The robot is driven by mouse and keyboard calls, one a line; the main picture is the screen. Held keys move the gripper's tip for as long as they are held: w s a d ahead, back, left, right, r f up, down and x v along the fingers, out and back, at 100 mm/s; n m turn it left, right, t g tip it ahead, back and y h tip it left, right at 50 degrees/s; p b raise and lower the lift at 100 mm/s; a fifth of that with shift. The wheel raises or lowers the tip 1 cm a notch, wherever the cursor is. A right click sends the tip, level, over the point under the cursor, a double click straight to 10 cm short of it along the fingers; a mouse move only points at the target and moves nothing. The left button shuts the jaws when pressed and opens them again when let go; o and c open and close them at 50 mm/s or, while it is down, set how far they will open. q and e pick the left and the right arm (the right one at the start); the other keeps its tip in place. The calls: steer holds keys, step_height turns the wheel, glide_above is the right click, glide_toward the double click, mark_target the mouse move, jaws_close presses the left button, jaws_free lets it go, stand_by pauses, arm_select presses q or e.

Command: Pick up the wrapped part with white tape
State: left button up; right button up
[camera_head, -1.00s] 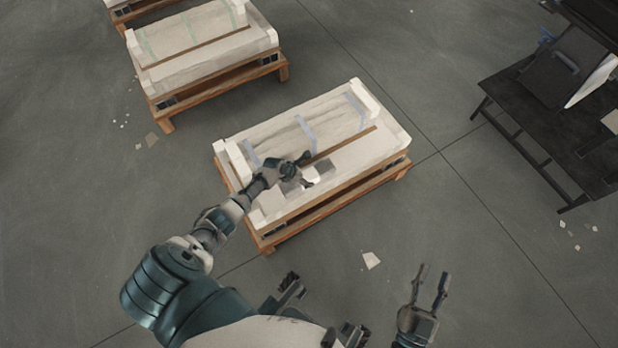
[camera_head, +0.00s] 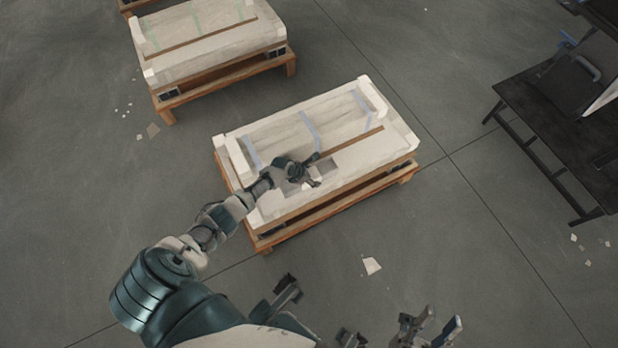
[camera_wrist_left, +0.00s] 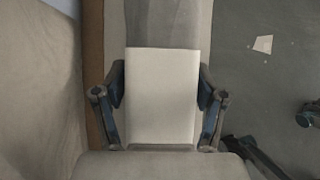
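A small grey wrapped part with a broad white band lies on the pale slab of the near pallet. In the left wrist view the white band (camera_wrist_left: 162,95) fills the space between my left gripper's fingers (camera_wrist_left: 161,85), with grey wrap (camera_wrist_left: 165,25) beyond. In the head view my left gripper (camera_head: 316,171) is low over the part, its fingers spread on either side. The hand hides much of the part, and contact with its sides cannot be made out. My right gripper (camera_head: 434,326) is open and empty at the bottom edge, away from the pallet.
A long cream wrapped part (camera_head: 335,115) with bluish tape lies behind a wooden strip (camera_head: 345,145) on the near pallet (camera_head: 340,207). A second loaded pallet (camera_head: 225,75) stands at upper left. A dark table (camera_head: 560,150) is at right. Scraps (camera_head: 372,265) lie on open floor.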

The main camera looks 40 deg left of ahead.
arm_select(q)
steer(key=c, duration=0.8)
steer(key=shift+c, duration=1.3)
steer(key=shift+r, duration=0.15)
